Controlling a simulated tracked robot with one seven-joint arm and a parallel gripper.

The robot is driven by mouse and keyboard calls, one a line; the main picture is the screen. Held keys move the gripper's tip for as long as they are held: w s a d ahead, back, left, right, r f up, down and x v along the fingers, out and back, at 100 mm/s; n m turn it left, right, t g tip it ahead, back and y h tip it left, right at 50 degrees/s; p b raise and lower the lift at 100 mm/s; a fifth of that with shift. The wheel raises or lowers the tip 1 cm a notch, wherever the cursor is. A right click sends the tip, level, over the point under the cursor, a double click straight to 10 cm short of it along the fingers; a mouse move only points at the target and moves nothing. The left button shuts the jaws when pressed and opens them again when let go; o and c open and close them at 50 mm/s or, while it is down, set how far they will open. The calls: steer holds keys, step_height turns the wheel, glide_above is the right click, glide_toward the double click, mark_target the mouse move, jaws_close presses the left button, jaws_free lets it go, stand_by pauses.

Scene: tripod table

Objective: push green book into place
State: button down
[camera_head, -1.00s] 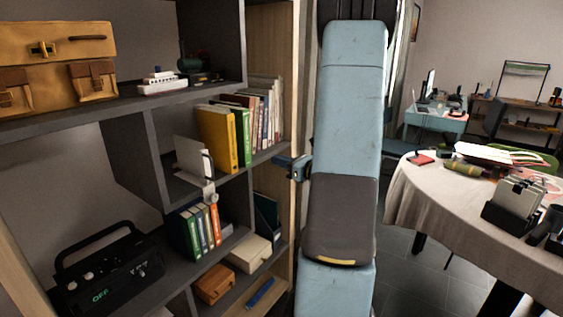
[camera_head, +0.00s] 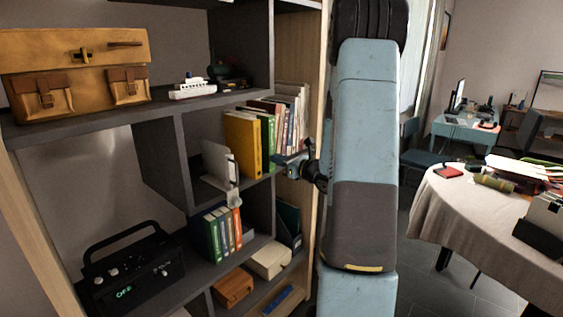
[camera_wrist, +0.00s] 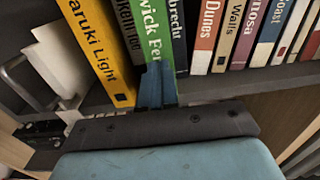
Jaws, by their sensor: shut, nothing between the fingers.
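The green book (camera_head: 267,143) stands upright in the middle shelf row, just right of a thick yellow book (camera_head: 242,145). In the wrist view the green book (camera_wrist: 154,28) shows its spine with white lettering, between a dark book and another dark book. My gripper (camera_head: 284,161) is at the shelf front, by the lower part of the green book. In the wrist view its blue fingers (camera_wrist: 156,84) are closed together and empty, in front of the lower green spine. They look touching or very close; I cannot tell which. The fingers hide the spine's lower end.
Several paler books (camera_head: 290,120) stand to the right of the green book. A white bookend (camera_head: 218,165) stands to the left of the yellow one. The wooden shelf side (camera_head: 312,120) is close on the right. A round table (camera_head: 465,205) stands farther right.

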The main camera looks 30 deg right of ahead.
mark_target(269, 156)
steer(key=x, duration=0.5)
steer(key=shift+w+a, duration=0.15)
steer(key=shift+w, duration=0.2)
steer(key=shift+s, duration=0.15)
steer(key=shift+s+d, duration=0.2)
steer(key=shift+s, duration=0.05)
steer(key=v, duration=1.3)
